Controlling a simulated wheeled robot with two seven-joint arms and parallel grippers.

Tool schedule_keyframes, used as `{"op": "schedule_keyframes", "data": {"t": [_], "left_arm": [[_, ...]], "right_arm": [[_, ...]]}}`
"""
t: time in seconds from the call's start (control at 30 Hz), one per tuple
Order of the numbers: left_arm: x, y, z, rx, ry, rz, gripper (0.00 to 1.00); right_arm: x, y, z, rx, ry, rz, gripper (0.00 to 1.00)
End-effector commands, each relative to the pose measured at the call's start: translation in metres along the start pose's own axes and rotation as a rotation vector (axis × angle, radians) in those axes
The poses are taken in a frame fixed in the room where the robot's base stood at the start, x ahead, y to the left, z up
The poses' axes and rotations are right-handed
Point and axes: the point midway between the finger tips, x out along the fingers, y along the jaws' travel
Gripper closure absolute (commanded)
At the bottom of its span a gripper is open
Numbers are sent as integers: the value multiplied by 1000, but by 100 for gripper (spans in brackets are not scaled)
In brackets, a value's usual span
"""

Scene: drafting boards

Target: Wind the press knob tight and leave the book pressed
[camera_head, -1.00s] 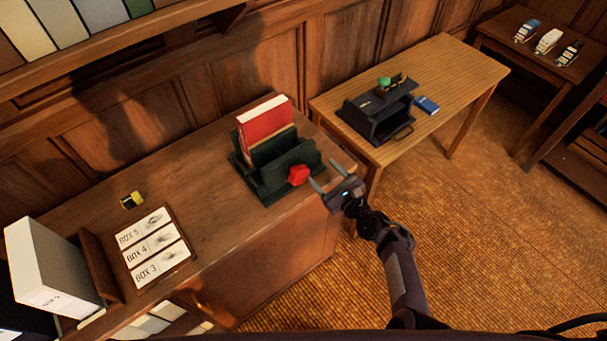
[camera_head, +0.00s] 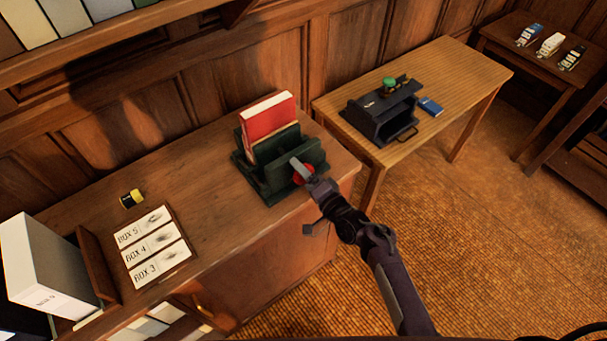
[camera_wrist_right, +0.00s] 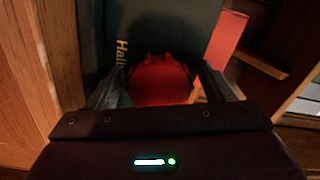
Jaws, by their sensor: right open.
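A dark green book press (camera_head: 258,178) stands on the wooden cabinet top. A red book (camera_head: 268,122) stands upright between its plates. The red press knob (camera_head: 311,170) is on the front side of the press, partly hidden by my right gripper (camera_head: 302,170). In the right wrist view the knob (camera_wrist_right: 160,80) lies between the two open fingers (camera_wrist_right: 165,88), with the dark plate behind it. I cannot tell whether the fingers touch the knob. My left gripper is not in view.
A card rack with BOX labels (camera_head: 183,260), a small yellow-and-black item (camera_head: 131,198) and a white box file (camera_head: 45,265) are left on the cabinet. A side table (camera_head: 450,75) holds a black device (camera_head: 375,123) and a blue booklet (camera_head: 430,107).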

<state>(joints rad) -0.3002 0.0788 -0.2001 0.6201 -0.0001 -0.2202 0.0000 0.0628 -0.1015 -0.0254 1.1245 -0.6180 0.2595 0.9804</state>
Motion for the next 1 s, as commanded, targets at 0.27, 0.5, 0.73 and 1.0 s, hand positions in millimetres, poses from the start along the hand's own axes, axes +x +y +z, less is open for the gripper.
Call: {"op": "schedule_keyframes", "data": {"t": [0.27, 0.5, 0.73, 1.0], "left_arm": [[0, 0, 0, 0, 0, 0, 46], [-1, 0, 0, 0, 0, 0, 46], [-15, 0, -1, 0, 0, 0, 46], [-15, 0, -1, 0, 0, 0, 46]], "right_arm": [[0, 0, -1, 3, 0, 1, 46], [0, 0, -1, 14, 1, 2, 70], [0, -2, -2, 325, 2, 2, 70], [0, 1, -1, 396, 1, 2, 70]]}}
